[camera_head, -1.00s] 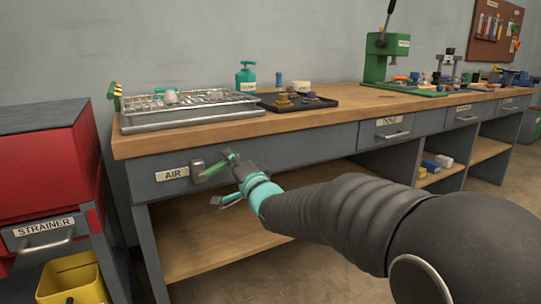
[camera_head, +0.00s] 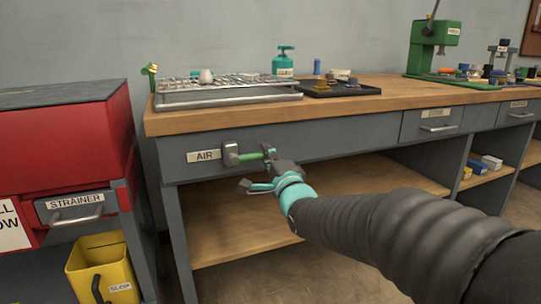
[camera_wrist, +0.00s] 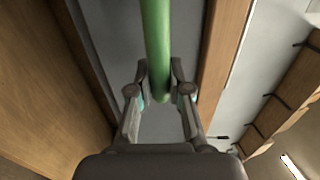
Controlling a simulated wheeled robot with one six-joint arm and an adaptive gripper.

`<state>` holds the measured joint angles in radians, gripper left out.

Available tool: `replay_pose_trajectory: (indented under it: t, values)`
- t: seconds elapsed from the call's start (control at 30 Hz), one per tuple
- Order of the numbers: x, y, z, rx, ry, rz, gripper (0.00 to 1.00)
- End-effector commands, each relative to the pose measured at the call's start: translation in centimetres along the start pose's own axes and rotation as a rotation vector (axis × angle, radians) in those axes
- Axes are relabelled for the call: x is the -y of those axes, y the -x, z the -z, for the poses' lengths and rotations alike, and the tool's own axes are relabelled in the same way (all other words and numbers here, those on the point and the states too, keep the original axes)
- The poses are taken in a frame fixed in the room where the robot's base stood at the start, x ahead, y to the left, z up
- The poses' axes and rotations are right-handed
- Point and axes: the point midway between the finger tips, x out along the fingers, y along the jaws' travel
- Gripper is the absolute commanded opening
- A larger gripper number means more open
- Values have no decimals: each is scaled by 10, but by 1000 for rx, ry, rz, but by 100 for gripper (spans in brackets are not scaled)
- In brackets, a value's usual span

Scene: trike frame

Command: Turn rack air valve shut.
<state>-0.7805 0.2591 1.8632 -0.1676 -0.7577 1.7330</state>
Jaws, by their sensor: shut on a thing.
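The air valve (camera_head: 231,154) is a grey block on the bench front, just right of the AIR label (camera_head: 204,156). Its green handle (camera_head: 250,156) sticks out to the right, nearly level in the head view. My gripper (camera_head: 268,154) is at the handle's outer end. In the wrist view the green handle (camera_wrist: 157,45) runs down from the top edge to between the two fingers of my gripper (camera_wrist: 159,80). The fingers are shut on its end. The fingers partly hide the handle's tip in the head view.
A red cabinet (camera_head: 65,140) with a STRAINER drawer stands at left, and a yellow slop bin (camera_head: 100,265) is on the floor. The wooden benchtop (camera_head: 385,95) carries a metal tray (camera_head: 225,100) and a green press (camera_head: 432,45). An open shelf (camera_head: 220,235) lies below the valve.

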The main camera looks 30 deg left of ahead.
Motion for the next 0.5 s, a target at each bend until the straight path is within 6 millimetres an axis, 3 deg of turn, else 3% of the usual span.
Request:
replay_pose_trajectory:
  t: [0.17, 0.2, 0.3, 0.5]
  values:
    - [-1, 0, 1, -1, -2, -2, 0]
    - [-1, 0, 1, -1, -1, -2, 20]
    - [-1, 0, 1, -1, -1, -2, 44]
    - [-1, 0, 1, -1, 1, -2, 44]
